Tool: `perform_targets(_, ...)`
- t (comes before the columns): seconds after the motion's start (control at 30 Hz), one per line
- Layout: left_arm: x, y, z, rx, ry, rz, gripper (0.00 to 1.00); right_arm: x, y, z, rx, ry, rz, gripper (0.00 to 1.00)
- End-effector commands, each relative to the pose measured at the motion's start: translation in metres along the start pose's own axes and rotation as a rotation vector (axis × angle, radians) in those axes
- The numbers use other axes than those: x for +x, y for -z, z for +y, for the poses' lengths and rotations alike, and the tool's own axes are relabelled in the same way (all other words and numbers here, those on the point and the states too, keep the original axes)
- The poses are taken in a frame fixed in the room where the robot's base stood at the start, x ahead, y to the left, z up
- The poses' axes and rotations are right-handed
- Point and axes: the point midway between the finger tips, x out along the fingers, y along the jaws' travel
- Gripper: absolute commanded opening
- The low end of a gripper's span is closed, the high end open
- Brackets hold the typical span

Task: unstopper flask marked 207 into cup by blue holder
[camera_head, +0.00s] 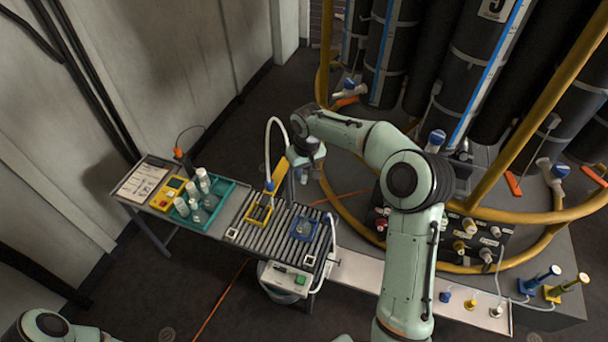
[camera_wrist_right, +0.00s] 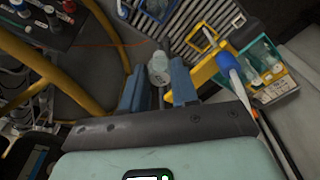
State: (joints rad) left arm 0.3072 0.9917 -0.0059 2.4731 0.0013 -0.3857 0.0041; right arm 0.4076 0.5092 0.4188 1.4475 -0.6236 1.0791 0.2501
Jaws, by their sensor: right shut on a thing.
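My right gripper (camera_head: 304,170) hangs above the far side of the roller conveyor. In the right wrist view its fingers (camera_wrist_right: 157,80) are closed around a pale, translucent flask-like thing (camera_wrist_right: 158,67); no number on it is legible. A blue square holder (camera_head: 303,229) on the conveyor has a clear vessel in it, and its edge shows in the wrist view (camera_wrist_right: 155,8). A yellow square holder (camera_head: 259,214) sits left of it. Which vessel is the cup, and any 207 mark, I cannot tell. My left gripper is out of the picture.
A teal tray (camera_head: 233,186) with several white-capped bottles stands left of the conveyor (camera_head: 268,237). A yellow post (camera_head: 279,172) and a white hose (camera_head: 268,140) rise close to my right gripper. Dark cylinders and a yellow rail (camera_head: 322,85) stand behind my arm.

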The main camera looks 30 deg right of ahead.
Motion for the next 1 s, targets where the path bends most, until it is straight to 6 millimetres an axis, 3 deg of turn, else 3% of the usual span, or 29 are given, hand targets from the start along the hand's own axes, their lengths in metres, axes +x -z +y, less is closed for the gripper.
perform_targets(0.6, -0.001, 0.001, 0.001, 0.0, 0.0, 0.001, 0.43, -0.03, 0.004, -0.001, 0.0, 0.001, 0.001, 0.12)
perform_targets(1.0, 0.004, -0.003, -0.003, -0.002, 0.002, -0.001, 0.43, -0.026, -0.002, -0.001, -0.001, 0.0, -0.002, 0.12)
